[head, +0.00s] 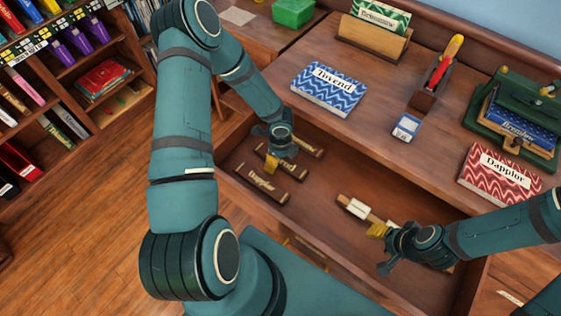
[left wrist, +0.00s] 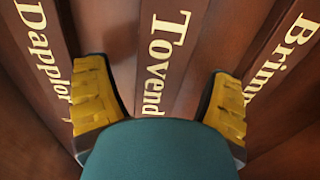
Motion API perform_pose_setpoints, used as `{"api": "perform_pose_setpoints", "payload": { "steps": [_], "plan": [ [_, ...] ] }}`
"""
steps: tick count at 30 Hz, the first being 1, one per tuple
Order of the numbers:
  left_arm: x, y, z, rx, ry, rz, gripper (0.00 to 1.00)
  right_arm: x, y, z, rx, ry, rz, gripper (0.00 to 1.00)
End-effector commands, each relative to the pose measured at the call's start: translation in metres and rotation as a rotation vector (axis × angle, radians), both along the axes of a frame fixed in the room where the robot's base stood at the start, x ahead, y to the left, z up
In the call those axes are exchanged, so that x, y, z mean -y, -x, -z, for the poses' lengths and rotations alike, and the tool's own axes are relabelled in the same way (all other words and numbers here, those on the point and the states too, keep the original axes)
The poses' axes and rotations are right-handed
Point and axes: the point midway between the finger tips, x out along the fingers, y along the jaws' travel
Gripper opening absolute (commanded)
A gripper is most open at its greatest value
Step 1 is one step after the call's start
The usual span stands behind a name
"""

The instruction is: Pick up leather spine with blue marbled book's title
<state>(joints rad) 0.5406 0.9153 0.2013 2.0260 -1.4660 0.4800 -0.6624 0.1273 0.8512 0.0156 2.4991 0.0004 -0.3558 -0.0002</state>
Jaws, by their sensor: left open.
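A blue-and-white zigzag book (head: 328,92) lies flat on the desk; its label seems to read "Tovend". Three brown leather spines with gold titles lie in the open drawer. The "Tovend" spine (head: 291,168) is the middle one, partly hidden by my left gripper in the head view; it also shows in the left wrist view (left wrist: 165,60). The "Dapplor" spine (head: 262,185) and a "Brim…" spine (left wrist: 290,60) lie either side. My left gripper (left wrist: 160,108) is open above the Tovend spine, one finger each side. My right gripper (head: 378,248) looks open, low over the drawer's right part.
A wooden tool with a white part (head: 358,209) lies in the drawer beside my right gripper. On the desk are a red zigzag book (head: 497,178), a green press holding a blue book (head: 515,130), a small blue-white box (head: 407,127) and a red-yellow tool in a holder (head: 440,70).

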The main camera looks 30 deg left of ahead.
Motion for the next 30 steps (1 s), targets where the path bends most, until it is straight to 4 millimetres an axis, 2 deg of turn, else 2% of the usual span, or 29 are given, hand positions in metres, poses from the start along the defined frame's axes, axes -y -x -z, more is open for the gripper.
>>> {"api": "perform_pose_setpoints", "payload": {
  "steps": [2, 9, 11, 12, 15, 25, 30],
  "plan": [
    [0.000, 0.000, 0.005, 0.001, 0.000, 0.000, 0.83, 0.000, 0.000, 0.002, 0.001, 0.000, 0.000, 0.47],
    [0.000, -0.001, 0.005, 0.002, 0.000, -0.001, 0.83, 0.000, -0.001, 0.001, 0.001, 0.000, 0.000, 0.47],
    [0.000, 0.000, 0.005, 0.002, 0.000, 0.000, 0.65, 0.000, -0.001, 0.001, 0.001, 0.000, 0.000, 0.47],
    [0.000, 0.000, 0.005, 0.002, 0.000, 0.000, 0.51, 0.000, -0.001, 0.001, 0.001, 0.000, 0.000, 0.47],
    [0.000, 0.000, 0.005, 0.001, 0.000, 0.000, 0.19, 0.000, 0.000, 0.001, 0.001, 0.000, 0.000, 0.47],
    [0.000, 0.000, 0.003, 0.002, 0.000, 0.000, 0.19, 0.000, 0.000, 0.001, 0.001, 0.000, 0.000, 0.47],
    [0.000, -0.001, -0.019, 0.004, -0.001, 0.001, 0.19, 0.000, 0.001, -0.008, -0.002, 0.000, -0.001, 0.47]
  ]
}}
